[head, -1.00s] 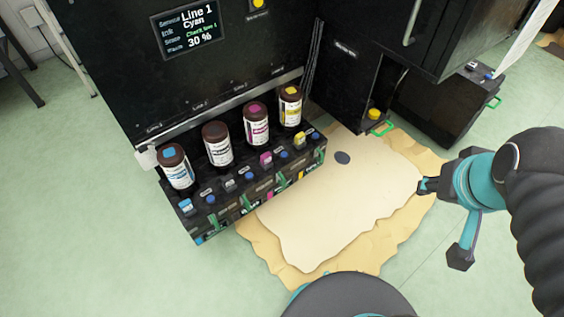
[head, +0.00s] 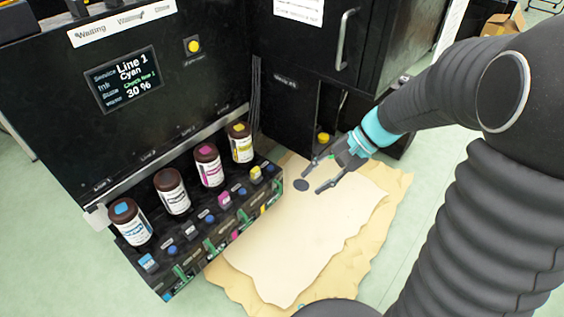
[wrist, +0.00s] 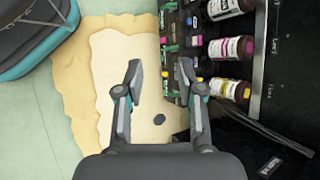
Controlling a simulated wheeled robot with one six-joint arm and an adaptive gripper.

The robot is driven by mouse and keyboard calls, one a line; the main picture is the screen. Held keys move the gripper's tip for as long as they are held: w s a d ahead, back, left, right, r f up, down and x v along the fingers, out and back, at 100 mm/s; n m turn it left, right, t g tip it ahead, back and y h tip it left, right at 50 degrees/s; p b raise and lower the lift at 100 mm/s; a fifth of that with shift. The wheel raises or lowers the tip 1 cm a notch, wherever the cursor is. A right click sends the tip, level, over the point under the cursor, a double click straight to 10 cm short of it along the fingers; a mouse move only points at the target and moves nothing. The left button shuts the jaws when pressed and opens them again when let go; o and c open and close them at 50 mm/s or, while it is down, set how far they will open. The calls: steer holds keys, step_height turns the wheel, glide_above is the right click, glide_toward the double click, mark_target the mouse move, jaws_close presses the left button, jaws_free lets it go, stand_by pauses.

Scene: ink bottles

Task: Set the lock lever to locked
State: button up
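The ink unit's front ledge (head: 203,262) carries small green handle-like parts (head: 180,272) below the bottles. They are small, and I cannot tell which is the lock lever or how it is set. The cyan bottle (head: 130,222) stands at the left end of the row, above a cyan block (head: 148,262) and a blue knob (head: 172,250). My gripper (head: 318,174) is open and empty above the mat, right of the ledge and apart from it. In the wrist view its two fingers (wrist: 160,72) are spread, with the ledge beyond them on the right.
Dark, magenta and yellow-capped bottles (head: 240,142) stand in the same row. The screen (head: 124,80) reads Line 1, Cyan, 30 %. A beige mat (head: 290,240) with a dark round spot (head: 301,185) covers the floor. A black cabinet (head: 290,100) stands behind my gripper.

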steer(key=w+a+f+m+t+y, duration=0.1)
steer(key=w+f+m+t+y, duration=0.1)
steer(key=w+f+m+y, duration=0.9)
steer(key=m+t+h, duration=0.3)
steer(key=m+t, duration=0.3)
steer(key=t, duration=0.2)
glide_toward(280, 191)
steer(key=x, duration=1)
steer(key=shift+w+r+b, duration=0.3)
jaws_close()
